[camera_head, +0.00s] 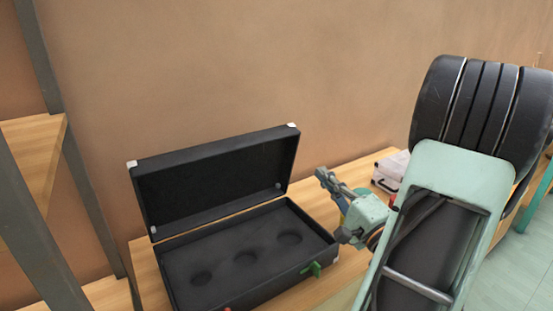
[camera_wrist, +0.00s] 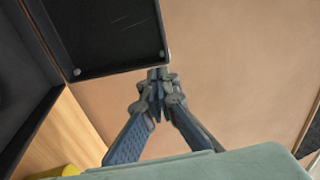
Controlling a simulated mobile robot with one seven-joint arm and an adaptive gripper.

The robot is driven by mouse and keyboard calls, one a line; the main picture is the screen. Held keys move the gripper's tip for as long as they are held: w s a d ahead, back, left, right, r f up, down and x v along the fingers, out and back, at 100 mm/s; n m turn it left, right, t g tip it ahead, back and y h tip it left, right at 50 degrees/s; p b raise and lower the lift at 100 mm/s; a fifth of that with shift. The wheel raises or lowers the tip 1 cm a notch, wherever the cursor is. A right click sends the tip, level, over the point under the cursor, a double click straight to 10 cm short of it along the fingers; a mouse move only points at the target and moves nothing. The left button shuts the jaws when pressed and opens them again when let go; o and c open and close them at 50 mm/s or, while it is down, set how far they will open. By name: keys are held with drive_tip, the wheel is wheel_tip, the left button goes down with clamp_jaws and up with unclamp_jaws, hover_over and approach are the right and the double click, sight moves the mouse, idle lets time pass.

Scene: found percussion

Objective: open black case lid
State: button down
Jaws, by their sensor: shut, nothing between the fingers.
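The black case (camera_head: 252,249) sits on a wooden surface in the head view, with its lid (camera_head: 215,180) raised up and leaning back toward the wall. Its base shows a dark insert with three round recesses. A green latch (camera_head: 313,268) is on its front edge. My gripper (camera_head: 322,176) is shut and empty, just right of the raised lid. In the wrist view the shut fingertips (camera_wrist: 158,75) are close to the lid's corner (camera_wrist: 110,40). I cannot tell whether they touch it.
A white case (camera_head: 392,168) stands farther right on the wooden surface (camera_head: 338,187), behind my arm. The brown wall (camera_head: 230,70) is close behind the black case. A grey metal shelf post (camera_head: 40,55) stands at the left. A yellow thing (camera_wrist: 62,171) shows low in the wrist view.

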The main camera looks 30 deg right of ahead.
drive_tip(key=s+a+y, duration=0.1)
drive_tip(key=a, duration=0.1)
drive_tip(key=b, duration=0.2)
approach(281, 138)
drive_tip(key=shift+t, duration=0.3)
drive_tip(key=x, duration=0.6)
drive_tip(key=shift+w+d+f, duration=0.1)
drive_tip(key=shift+w+f, duration=0.15)
drive_tip(key=shift+w, duration=0.25)
